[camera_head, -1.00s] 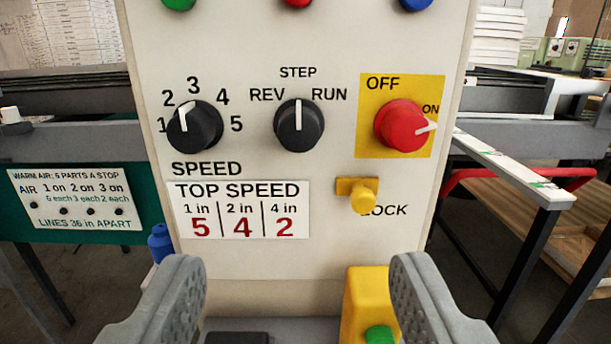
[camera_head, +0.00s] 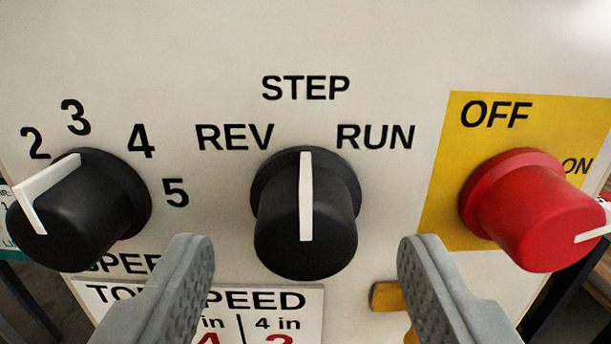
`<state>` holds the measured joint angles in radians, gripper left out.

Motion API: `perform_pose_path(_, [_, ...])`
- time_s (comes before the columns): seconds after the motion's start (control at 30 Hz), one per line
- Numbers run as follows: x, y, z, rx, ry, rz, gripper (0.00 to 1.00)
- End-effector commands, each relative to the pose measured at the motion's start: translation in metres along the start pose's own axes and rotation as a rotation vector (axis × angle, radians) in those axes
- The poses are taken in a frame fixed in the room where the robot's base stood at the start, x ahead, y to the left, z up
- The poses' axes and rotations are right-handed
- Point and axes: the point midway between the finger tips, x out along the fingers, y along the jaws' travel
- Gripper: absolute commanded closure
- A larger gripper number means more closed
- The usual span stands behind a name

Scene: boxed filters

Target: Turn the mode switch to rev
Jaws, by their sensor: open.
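The mode switch (camera_head: 290,235) is a black round knob with a white pointer line, in the middle of the panel. Its pointer stands straight up at STEP. The REV label (camera_head: 234,137) is at its upper left and the RUN label (camera_head: 375,136) at its upper right. My gripper (camera_head: 306,245) is open. Its grey fingers show on either side of the knob, low in the view, with clear gaps between them and the knob. I cannot tell how far the fingertips are from the panel.
The black speed knob (camera_head: 80,215) is close by on the left, partly near my left finger. The red OFF/ON knob (camera_head: 530,215) on its yellow plate is on the right, pointing to ON. The TOP SPEED label (camera_head: 262,299) and a yellow latch (camera_head: 386,296) lie below.

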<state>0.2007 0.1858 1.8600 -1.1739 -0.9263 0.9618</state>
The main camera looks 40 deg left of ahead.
Motion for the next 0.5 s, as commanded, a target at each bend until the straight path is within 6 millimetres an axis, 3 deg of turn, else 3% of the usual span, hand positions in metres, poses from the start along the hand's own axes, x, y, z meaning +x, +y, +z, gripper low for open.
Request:
perform_pose_path(0.2, [0.021, 0.0, 0.0, -0.001, 0.0, -0.001, 0.44])
perform_pose_path(0.5, [0.025, 0.0, 0.0, 0.0, 0.0, 0.0, 0.44])
